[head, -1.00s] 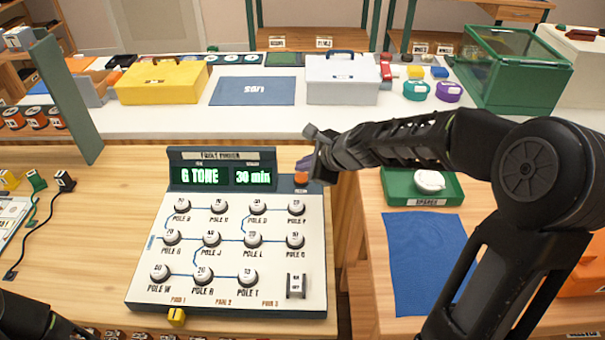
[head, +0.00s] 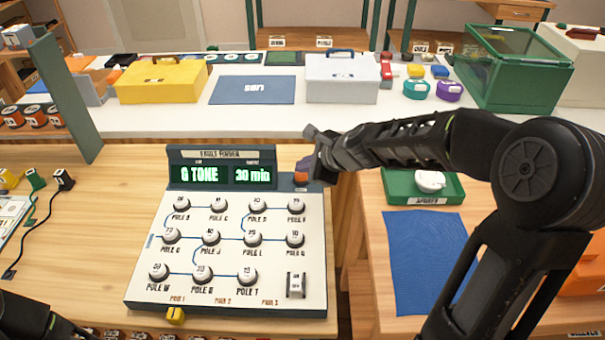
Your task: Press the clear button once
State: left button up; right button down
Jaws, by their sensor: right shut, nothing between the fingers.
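The fault finder panel (head: 315,240) lies on the wooden bench, with a lit green display (head: 220,175) reading "G TONE" and "30 min". It carries several round white knobs labelled as poles and a small rocker switch (head: 296,285) at lower right. A small orange button (head: 301,178) sits at the panel's upper right, right of the display, with a label below too small to read. My right gripper (head: 304,170) is shut and empty, its tips at this button and partly covering it. I cannot tell if they touch. My left gripper is out of view; only a dark arm part shows at lower left.
A green tray (head: 395,188) with a white object and a blue cloth (head: 410,270) lie right of the panel. Behind are a yellow case (head: 160,88), a grey case (head: 340,88) and a green glass box (head: 520,75).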

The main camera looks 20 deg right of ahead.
aim_at(305, 177)
jog(key=shift+f, duration=0.4)
dwell(0.5)
jog(key=shift+r+p, duration=0.55)
jog(key=shift+r, duration=0.25)
notch_tip(305, 177, up, 6)
jog(key=p, duration=0.6)
jog(key=shift+s+f, duration=0.1)
dwell(0.7)
